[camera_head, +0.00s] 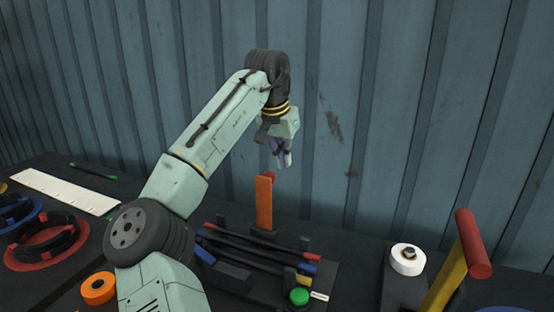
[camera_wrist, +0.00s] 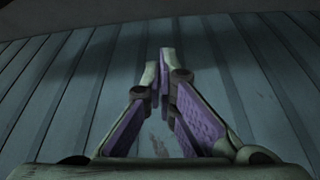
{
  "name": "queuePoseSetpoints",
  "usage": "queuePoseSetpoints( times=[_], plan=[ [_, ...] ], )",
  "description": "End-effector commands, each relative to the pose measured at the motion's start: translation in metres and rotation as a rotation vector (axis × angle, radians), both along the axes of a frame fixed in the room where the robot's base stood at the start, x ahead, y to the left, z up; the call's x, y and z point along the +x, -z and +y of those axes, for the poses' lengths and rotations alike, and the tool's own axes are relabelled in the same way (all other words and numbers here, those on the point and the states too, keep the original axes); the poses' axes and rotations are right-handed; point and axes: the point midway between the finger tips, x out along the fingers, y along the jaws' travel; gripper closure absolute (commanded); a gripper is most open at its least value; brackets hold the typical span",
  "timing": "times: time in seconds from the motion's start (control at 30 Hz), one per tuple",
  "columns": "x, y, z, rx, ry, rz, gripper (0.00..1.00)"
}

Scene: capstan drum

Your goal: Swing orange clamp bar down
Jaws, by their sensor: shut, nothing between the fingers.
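The orange clamp bar (camera_head: 264,203) stands upright on a dark base in the head view, with a red tip at its top. My gripper (camera_head: 286,165) hangs above the bar and slightly to its right, apart from it in the picture. Its purple-padded fingers are shut with nothing between them. The fingers (camera_wrist: 160,75) also show in the wrist view, meeting near their tips against the blue wall. The clamp bar is not in the wrist view.
Dark rods with red and blue ends (camera_head: 260,250) lie in front of the bar. A green button (camera_head: 299,297) is near them. A yellow lever with a red handle (camera_head: 473,244) and a white roll (camera_head: 408,259) stand at right. The corrugated wall (camera_head: 420,120) is behind.

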Motion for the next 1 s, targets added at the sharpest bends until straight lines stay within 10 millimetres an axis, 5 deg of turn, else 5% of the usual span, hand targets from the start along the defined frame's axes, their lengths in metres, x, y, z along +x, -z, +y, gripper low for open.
queuePoseSetpoints(
  times=[0.33, 1.0],
  plan=[
    [-0.032, -0.001, 0.018, 0.002, -0.001, -0.001, 1.0],
    [-0.032, 0.002, 0.019, -0.026, -0.001, -0.06, 1.0]
  ],
)
